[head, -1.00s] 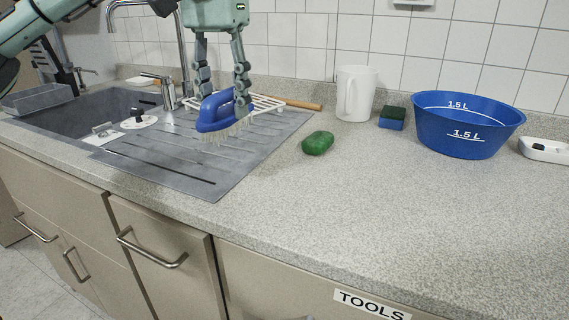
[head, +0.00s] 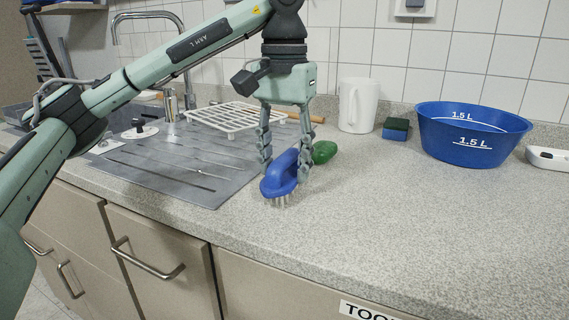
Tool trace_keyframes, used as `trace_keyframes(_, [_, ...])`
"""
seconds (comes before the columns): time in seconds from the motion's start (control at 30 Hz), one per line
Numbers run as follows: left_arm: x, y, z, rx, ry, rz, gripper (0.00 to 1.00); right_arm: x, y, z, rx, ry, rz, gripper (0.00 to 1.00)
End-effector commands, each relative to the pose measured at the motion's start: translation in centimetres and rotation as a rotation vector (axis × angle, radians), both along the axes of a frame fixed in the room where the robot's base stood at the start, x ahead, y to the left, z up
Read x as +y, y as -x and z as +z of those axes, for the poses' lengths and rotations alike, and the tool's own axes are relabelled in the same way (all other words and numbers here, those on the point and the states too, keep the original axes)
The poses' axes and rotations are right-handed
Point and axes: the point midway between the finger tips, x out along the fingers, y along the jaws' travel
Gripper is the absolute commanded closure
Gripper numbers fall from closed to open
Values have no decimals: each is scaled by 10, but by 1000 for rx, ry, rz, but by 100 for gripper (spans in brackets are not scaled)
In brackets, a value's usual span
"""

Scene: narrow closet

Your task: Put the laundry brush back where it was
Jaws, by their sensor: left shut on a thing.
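The laundry brush (head: 279,178) has a blue handle and pale bristles that point down. My left gripper (head: 284,170) is shut on its handle. The brush is low over the grey speckled counter, just right of the drainboard's edge. I cannot tell whether its bristles touch the counter. My right gripper is not in view.
A green soap-like piece (head: 324,151) lies right behind the gripper, partly hidden by it. A white rack (head: 232,116) stands on the drainboard (head: 150,165). A white jug (head: 358,104), a sponge (head: 396,129) and a blue basin (head: 472,135) stand farther right. The counter's front right is clear.

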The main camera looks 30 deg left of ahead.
Motion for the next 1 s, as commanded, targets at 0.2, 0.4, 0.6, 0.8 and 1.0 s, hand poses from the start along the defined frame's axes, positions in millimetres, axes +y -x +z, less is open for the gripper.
trace_keyframes(0.2, [0, 0, 1, -1, 0, 0, 79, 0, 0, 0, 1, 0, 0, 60])
trace_keyframes(0.4, [0, 0, -2, -1, 0, 1, 48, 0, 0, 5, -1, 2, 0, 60])
trace_keyframes(0.6, [0, 0, -2, -1, 0, 0, 35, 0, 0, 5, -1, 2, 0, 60])
trace_keyframes(0.8, [0, 0, -1, -1, 0, 0, 35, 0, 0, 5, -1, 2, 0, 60])
trace_keyframes(1.0, [0, -1, 22, -5, 0, 2, 35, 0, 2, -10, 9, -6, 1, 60])
